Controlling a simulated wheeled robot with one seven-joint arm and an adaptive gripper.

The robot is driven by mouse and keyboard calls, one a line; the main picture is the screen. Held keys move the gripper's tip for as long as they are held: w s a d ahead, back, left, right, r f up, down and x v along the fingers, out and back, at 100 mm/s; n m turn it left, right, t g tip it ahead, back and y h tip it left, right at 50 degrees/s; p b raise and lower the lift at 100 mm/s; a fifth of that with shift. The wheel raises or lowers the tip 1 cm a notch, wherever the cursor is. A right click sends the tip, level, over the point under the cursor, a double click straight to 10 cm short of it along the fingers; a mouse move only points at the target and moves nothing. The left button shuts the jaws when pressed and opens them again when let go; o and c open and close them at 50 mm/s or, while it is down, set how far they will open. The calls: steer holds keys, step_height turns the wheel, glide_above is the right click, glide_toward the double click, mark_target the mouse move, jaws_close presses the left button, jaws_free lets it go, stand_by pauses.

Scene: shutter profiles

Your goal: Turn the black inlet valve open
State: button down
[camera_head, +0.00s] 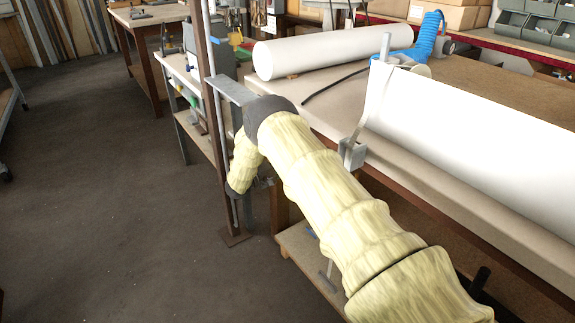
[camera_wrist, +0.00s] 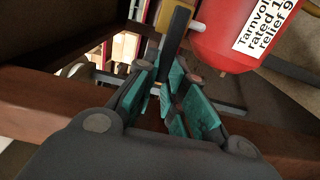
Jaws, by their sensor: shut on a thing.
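In the wrist view, the black inlet valve handle (camera_wrist: 178,38) is a flat black lever rising from between my fingers. My gripper (camera_wrist: 172,88) has teal pads and is closed around the lower part of this lever. A metal pipe or fitting (camera_wrist: 108,76) runs beside the lever on the left. The valve body is mostly hidden by my fingers. A red tank (camera_wrist: 225,35) with a white printed label (camera_wrist: 265,27) is close to the right of the lever. In the head view, the valve and my gripper cannot be made out clearly.
A brown beam (camera_wrist: 40,95) crosses the wrist view close to my gripper. In the head view, a brown post (camera_head: 213,120) stands beside my arm. The workbench (camera_head: 420,185) carries large white rolls (camera_head: 330,50). Open floor (camera_head: 100,200) lies to the left.

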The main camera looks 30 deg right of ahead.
steer(key=shift+f, duration=0.1)
stand_by(0.3)
steer(key=c, duration=1.5)
jaws_free()
steer(key=a, duration=0.8)
steer(key=s+a, duration=0.1)
steer(key=a, duration=0.3)
